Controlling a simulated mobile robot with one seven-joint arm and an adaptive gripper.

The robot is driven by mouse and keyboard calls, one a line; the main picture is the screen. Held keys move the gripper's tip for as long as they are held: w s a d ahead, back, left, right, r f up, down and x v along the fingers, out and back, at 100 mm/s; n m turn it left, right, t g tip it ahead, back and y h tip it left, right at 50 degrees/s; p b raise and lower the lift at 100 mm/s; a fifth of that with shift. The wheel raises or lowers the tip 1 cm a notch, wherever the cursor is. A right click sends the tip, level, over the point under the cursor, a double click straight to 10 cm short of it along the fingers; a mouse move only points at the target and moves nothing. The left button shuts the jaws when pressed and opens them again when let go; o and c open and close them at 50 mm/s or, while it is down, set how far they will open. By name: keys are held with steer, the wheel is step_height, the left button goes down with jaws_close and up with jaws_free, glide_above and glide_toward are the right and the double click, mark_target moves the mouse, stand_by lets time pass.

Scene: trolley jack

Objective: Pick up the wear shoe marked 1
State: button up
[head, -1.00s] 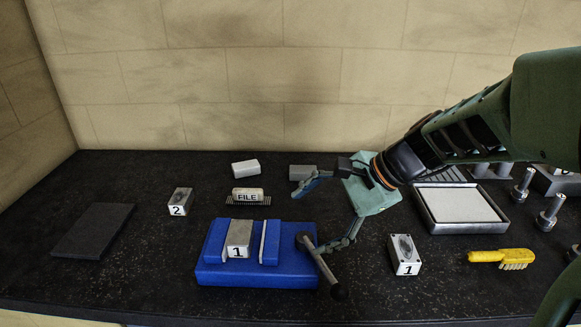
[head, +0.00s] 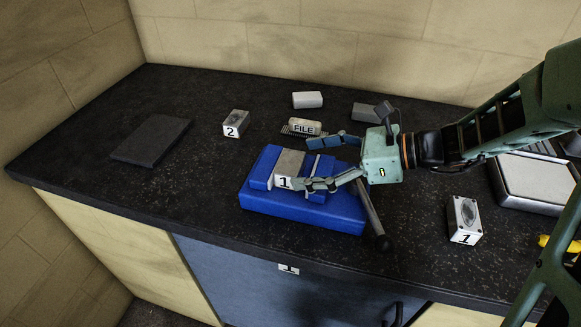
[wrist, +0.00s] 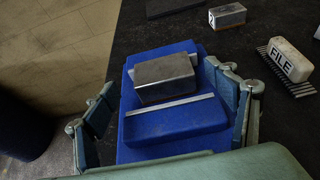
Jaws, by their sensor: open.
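A grey metal block marked 1 (head: 289,163) sits in a blue vise (head: 340,210), between its pale jaw strips. In the wrist view the block (wrist: 165,78) shows a brownish lower edge, and the blue vise (wrist: 175,122) lies under it. My gripper (head: 298,164) is open and reaches in from the right over the vise. Its fingers lie on either side of the block in the head view, one partly covering its front. The wrist view shows my gripper (wrist: 162,88) empty, with the block ahead between the spread fingers.
The vise's handle (head: 372,215) sticks out towards the front edge. A block marked 2 (head: 236,123), a FILE block (head: 303,127) and a pale block (head: 307,99) stand behind. A dark pad (head: 151,141) lies left; a tray (head: 540,180) stands right.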

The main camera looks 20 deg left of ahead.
mark_target(287, 161)
steer(key=x, duration=0.4)
steer(key=shift+w+a, duration=0.1)
steer(key=shift+a, duration=0.15)
steer(key=shift+c, duration=0.3)
steer(key=c, duration=2)
steer(key=shift+r, duration=0.2)
jaws_close()
steer(key=shift+r, duration=0.1)
